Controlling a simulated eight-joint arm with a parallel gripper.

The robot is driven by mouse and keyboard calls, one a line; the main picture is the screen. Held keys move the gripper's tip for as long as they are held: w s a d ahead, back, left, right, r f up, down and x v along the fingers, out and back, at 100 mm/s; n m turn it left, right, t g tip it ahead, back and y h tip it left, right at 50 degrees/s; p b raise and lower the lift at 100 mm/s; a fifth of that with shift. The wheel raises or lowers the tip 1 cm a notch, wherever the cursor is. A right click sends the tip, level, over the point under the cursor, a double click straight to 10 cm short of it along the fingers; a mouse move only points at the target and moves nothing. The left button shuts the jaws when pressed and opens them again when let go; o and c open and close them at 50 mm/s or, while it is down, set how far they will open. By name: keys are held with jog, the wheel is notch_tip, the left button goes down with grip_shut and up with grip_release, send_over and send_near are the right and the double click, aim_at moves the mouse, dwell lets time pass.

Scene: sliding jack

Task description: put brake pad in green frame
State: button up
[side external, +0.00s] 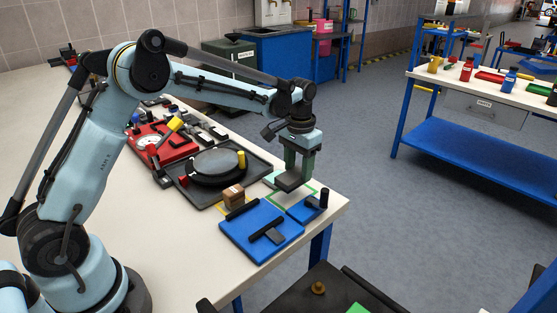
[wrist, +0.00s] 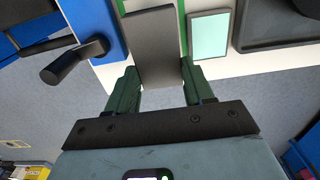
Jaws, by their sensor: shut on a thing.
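The brake pad (side external: 291,183) is a dark grey flat block. My gripper (side external: 299,172) points down and is shut on it near the table's far right edge. In the wrist view the pad (wrist: 150,45) lies between the two green fingers of my gripper (wrist: 158,80). The green frame (side external: 314,189) is a thin outline on the white table, below and around the pad in the side view. The pad and fingers hide part of it. In the wrist view a strip of the frame (wrist: 183,28) shows beside the pad. I cannot tell whether the pad touches the table.
A pale teal tile (wrist: 208,36) lies beside the frame. Blue plates (side external: 262,233) with black handles lie on the near side, beside a brown box (side external: 233,196). A black tray (side external: 205,200) with a round disc and a red case (side external: 176,151) stand farther left.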

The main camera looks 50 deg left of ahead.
aim_at(298, 171)
jog(key=shift+f, duration=1.8)
jog(key=shift+f, duration=0.15)
jog(key=o, duration=0.9)
